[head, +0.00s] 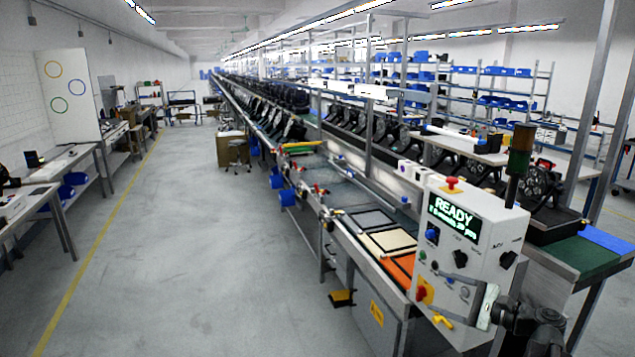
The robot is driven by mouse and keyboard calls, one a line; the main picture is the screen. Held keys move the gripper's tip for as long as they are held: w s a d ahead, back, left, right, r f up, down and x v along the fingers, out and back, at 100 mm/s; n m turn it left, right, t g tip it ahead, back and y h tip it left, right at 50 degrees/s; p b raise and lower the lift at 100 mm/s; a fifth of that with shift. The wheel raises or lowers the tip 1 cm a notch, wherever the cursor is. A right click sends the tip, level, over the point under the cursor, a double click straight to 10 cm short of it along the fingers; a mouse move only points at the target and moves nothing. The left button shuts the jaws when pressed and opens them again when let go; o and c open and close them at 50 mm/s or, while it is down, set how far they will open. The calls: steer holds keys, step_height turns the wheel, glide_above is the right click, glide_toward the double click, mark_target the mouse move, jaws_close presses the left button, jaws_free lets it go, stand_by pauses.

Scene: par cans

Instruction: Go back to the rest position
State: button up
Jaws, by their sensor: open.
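My gripper (487,306) is in the lower right of the head view, at the end of my dark arm. It is open, and I see nothing held in it. It appears in front of the lower right part of a white control box (468,235). Whether it touches the box I cannot tell. The box has a lit screen (453,218) reading READY, a red button on top (451,184), and several knobs and buttons on its face. Part of the box's lower front is hidden behind my gripper.
A long assembly line (330,200) with black par cans runs into the distance. Trays in black, cream and orange lie by the box. A dark stack light (520,150) stands behind it. Workbenches (60,175) line the left. The grey floor (190,240) between is clear.

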steer(key=w+a+f+n+g, duration=0.1)
steer(key=a+f+n+g, duration=0.25)
steer(key=a, duration=0.75)
steer(key=a+f+n+g, duration=0.3)
steer(key=a+f+g, duration=0.15)
steer(key=a, duration=0.65)
steer(key=s+a+f+n+g+h, duration=0.35)
steer(key=s+a+f+n, duration=0.2)
steer(key=a+f, duration=0.4)
steer(key=s+d+f+n+h, duration=0.2)
steer(key=d+f+n+h, duration=0.1)
steer(key=d+n+h, duration=0.2)
steer(key=d+g+h, duration=0.1)
steer(key=d+h, duration=0.1)
steer(key=d, duration=0.2)
steer(key=shift+s+f+n+h, duration=0.3)
steer(key=shift+h, duration=0.05)
